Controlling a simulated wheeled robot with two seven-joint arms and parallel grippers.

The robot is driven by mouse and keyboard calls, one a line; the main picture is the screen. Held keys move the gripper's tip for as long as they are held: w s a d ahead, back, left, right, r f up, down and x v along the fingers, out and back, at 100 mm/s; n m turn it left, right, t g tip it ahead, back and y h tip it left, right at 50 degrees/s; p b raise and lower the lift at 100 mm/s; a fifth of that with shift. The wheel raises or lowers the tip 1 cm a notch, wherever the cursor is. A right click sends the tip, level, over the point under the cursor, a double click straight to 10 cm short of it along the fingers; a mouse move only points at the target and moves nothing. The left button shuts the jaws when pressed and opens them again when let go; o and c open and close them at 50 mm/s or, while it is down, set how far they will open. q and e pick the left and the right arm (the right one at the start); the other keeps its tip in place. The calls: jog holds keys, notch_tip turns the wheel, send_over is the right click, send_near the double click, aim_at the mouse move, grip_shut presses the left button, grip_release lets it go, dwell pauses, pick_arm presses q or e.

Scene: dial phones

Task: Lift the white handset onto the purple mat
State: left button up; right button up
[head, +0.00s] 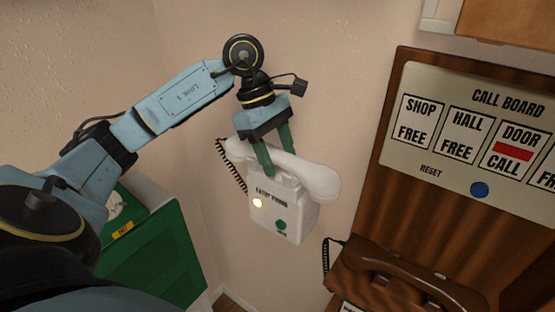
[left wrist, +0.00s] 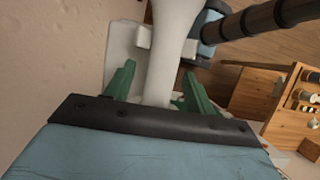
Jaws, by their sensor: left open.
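The white handset (head: 310,177) rests across the top of a white wall phone, which has a lit round lamp and a green button on its front (head: 284,212). My left gripper (head: 276,160) is at the handset's middle, with its green fingers on either side of it. In the left wrist view the handset (left wrist: 172,55) runs between the two open fingers (left wrist: 157,90). I cannot tell whether either finger touches it. My right gripper is not in view. I see no purple mat.
A brown phone with its handset (head: 395,272) sits at the lower right. A wooden call board (head: 440,170) hangs on the right wall. A green cabinet or phone (head: 160,255) is at lower left. In the left wrist view, wooden shelving (left wrist: 285,105) holds small items.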

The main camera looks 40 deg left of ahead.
aim_at(278, 152)
pick_arm(q)
grip_shut()
dwell(0.3)
notch_tip(278, 152, up, 9)
jog(key=shift+r, duration=0.5)
dwell(0.3)
